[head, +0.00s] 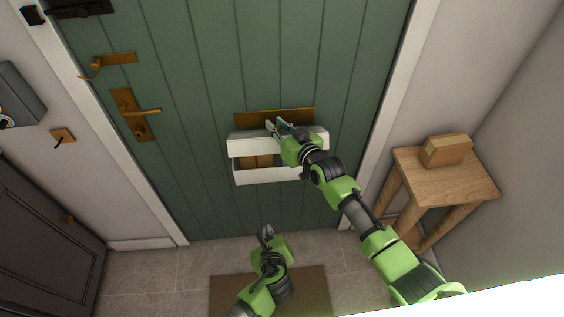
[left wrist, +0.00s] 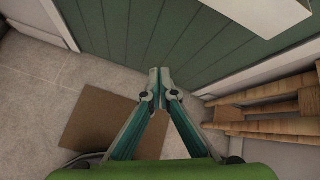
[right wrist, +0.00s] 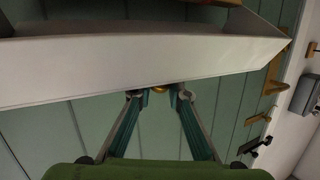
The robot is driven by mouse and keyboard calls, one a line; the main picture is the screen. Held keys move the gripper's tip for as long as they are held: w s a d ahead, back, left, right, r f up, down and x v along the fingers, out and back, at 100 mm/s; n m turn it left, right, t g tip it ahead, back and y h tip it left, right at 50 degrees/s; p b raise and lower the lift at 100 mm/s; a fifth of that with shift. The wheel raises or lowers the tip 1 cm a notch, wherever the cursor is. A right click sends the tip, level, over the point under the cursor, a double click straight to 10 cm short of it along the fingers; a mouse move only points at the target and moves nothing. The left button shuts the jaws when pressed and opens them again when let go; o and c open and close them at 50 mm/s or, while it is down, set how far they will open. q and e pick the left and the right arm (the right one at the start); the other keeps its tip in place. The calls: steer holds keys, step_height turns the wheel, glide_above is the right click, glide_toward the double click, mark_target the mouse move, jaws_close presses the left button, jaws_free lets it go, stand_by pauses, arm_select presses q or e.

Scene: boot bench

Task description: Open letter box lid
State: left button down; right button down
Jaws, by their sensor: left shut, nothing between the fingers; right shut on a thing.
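The white letter box (head: 285,176) is fixed to the green door below a brass letter slot (head: 290,116). Its white lid (head: 242,147) lies across the top, with a gap between it and the front panel; brownish things show inside. My right gripper (head: 279,126) is at the lid's upper edge. In the right wrist view, a white panel spans the picture, and my right gripper (right wrist: 159,92) is closed around a small brass-coloured knob (right wrist: 158,89) at its edge. My left gripper (head: 267,231) is shut and empty, low in front of the door; it also shows in the left wrist view (left wrist: 159,72).
The door (head: 200,80) has a brass handle (head: 140,112) on the left. A wooden stool (head: 450,178) with a small box (head: 447,150) stands at the right. A brown mat (head: 315,290) lies on the floor. A dark cabinet (head: 45,230) stands at the left.

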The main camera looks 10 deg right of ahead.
steer(key=shift+w+d+r, duration=0.15)
steer(key=shift+r, duration=0.1)
arm_select(q)
steer(key=w+d+r+m+t, duration=0.2)
steer(key=d+r+m, duration=0.1)
steer(key=r, duration=0.5)
steer(key=w+d+r+m+t, duration=0.1)
steer(key=d+r+m+t, duration=0.15)
steer(key=r, duration=0.45)
arm_select(e)
steer(key=shift+f, duration=0.1)
arm_select(q)
steer(key=w, duration=1.1)
steer(key=shift+w+g, duration=0.15)
steer(key=shift+g, duration=0.2)
steer(key=shift+d, duration=0.1)
steer(key=shift+w+r, duration=0.35)
steer(key=shift+r, duration=0.55)
arm_select(e)
steer(key=shift+f, duration=0.1)
steer(key=c, duration=1.9)
jaws_free()
arm_select(q)
steer(key=shift+d, duration=0.1)
arm_select(e)
steer(key=shift+f, duration=0.15)
